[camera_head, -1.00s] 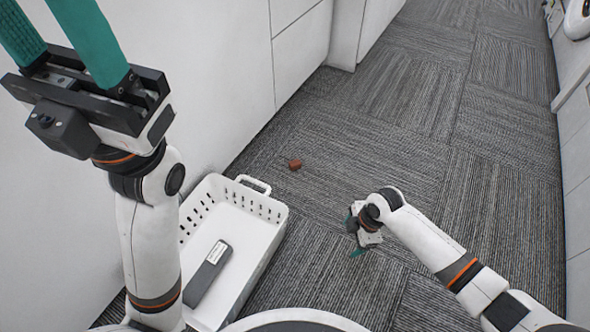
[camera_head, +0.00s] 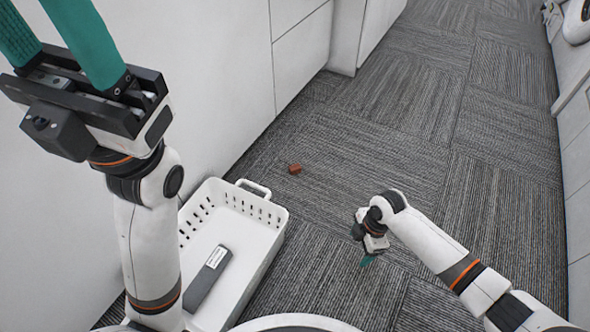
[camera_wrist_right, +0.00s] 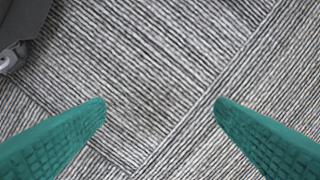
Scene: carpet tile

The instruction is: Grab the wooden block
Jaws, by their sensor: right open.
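The wooden block (camera_head: 295,169) is small and reddish brown. It lies on the carpet in the head view, beyond the basket's handle end and clear of the wall. My right gripper (camera_head: 367,262) is low over the carpet, nearer to me and to the right of the block. In the right wrist view its two teal fingers (camera_wrist_right: 160,104) are wide apart with only carpet between them; the block is not in that view. My left gripper is raised at the upper left of the head view, its teal fingers apart and their tips cut off by the frame edge.
A white basket (camera_head: 262,243) with a grey, labelled object (camera_head: 208,279) inside stands at the lower left along the white cabinets (camera_head: 235,70). Carpet between the block and my right gripper is clear. More white furniture lines the right edge.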

